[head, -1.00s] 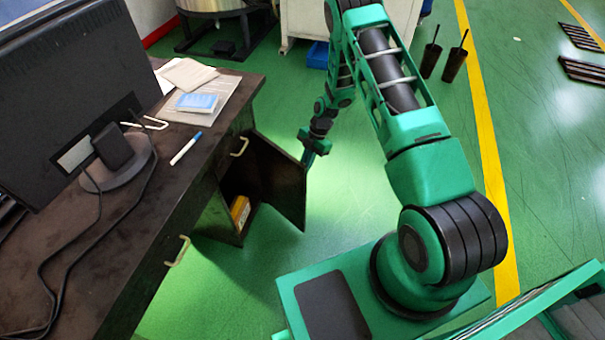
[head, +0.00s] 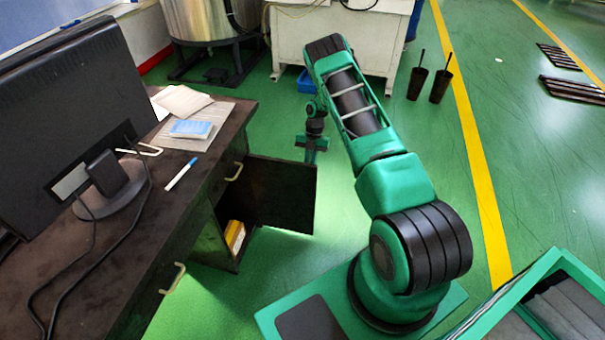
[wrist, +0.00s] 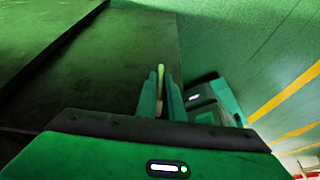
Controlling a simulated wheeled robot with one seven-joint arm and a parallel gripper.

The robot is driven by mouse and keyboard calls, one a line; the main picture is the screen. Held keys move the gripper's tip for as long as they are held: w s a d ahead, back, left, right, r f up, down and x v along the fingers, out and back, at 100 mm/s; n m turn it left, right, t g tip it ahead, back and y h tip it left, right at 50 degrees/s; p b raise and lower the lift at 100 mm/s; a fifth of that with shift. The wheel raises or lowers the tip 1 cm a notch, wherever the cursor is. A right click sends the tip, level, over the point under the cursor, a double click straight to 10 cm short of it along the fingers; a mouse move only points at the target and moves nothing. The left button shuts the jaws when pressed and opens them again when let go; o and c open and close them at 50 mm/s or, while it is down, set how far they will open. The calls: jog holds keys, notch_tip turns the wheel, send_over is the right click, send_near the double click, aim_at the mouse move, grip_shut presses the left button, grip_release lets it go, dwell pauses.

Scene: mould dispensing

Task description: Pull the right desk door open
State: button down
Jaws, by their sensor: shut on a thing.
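The right desk door (head: 282,194) is a dark panel and stands wide open, swung out from the desk (head: 150,230). My gripper (head: 312,150) is at the door's free edge, on its far side. In the wrist view, the two green fingers (wrist: 160,98) are closed around a pale, narrow door handle (wrist: 160,76) on the door's face. The handle is hidden in the head view.
The open cabinet holds a yellow item (head: 235,236). A monitor (head: 75,115), a blue booklet (head: 191,129) and a pen (head: 181,174) are on the desk. A white cabinet (head: 340,40) stands behind.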

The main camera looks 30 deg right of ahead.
jog(key=shift+w+a, duration=0.2)
jog(key=shift+a, duration=0.1)
jog(key=c, duration=1.9)
grip_release()
jog(key=shift+s+d, duration=0.1)
jog(key=shift+d, duration=0.15)
jog(key=v, duration=1)
jog(key=shift+w+r, duration=0.2)
jog(key=shift+r, duration=0.05)
jog(key=shift+d+r, duration=0.1)
jog(key=shift+d, duration=0.05)
